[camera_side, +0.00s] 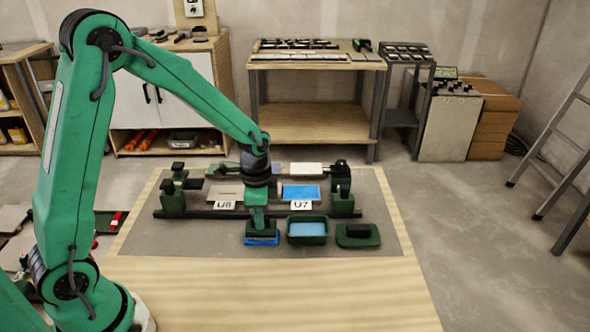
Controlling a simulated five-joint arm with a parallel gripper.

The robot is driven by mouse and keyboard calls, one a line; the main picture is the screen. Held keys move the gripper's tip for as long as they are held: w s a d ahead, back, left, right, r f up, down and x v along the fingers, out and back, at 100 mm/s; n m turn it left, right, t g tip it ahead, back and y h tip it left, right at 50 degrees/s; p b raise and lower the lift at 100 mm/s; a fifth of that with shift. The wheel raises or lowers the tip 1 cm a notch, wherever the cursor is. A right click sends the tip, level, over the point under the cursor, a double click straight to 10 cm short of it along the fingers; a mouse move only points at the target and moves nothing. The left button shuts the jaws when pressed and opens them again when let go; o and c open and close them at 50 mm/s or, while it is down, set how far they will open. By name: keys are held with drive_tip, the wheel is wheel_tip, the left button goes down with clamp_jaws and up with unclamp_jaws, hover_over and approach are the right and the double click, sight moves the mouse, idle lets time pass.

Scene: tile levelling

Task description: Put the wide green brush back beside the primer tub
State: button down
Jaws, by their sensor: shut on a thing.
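The wide green brush (262,235) is upright at the front of the grey mat, left of the primer tub, with blue showing along its lower edge. My gripper (258,216) points straight down and is shut on the brush from above. Whether the brush touches the mat or hangs just over it, I cannot tell. The primer tub (307,240) is a green open tub with light blue liquid, close to the right of the brush, with a small gap between them.
Behind stands a dark rail frame (173,203) with a grey tile by the label U8 (225,205) and a blue tile (301,193) by the label U7 (301,205). A dark green block with a black handle (358,234) is right of the tub. The wooden table front (290,290) is clear.

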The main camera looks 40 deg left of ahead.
drive_tip(key=c, duration=0.9)
unclamp_jaws()
drive_tip(key=shift+r, duration=0.1)
drive_tip(key=shift+r, duration=3.9)
